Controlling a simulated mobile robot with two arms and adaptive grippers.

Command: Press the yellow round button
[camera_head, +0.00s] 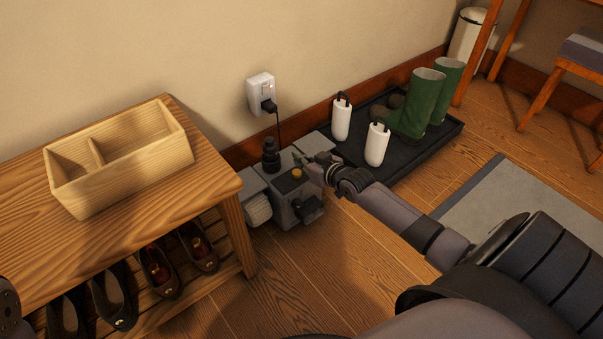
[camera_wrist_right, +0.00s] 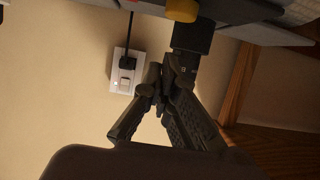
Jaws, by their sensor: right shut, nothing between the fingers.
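The yellow round button (camera_head: 297,174) sits on top of a grey machine (camera_head: 292,208) on the floor, between the wooden bench and the black tray. In the right wrist view the yellow button (camera_wrist_right: 182,10) shows at the top edge, partly cut off. My right gripper (camera_head: 312,163) is just right of the button in the head view, close to the machine; I cannot tell whether it touches it. In the right wrist view the fingers of my right gripper (camera_wrist_right: 158,76) are together and empty, apart from the button in the picture. My left gripper is not in view.
A wooden bench (camera_head: 215,190) with a divided wooden box (camera_head: 150,163) and shoes below stands left. A black tray (camera_head: 400,165) with white holders and green boots (camera_head: 415,108) lies behind my right arm. A wall socket (camera_head: 261,88) with plug is above. Floor in front is clear.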

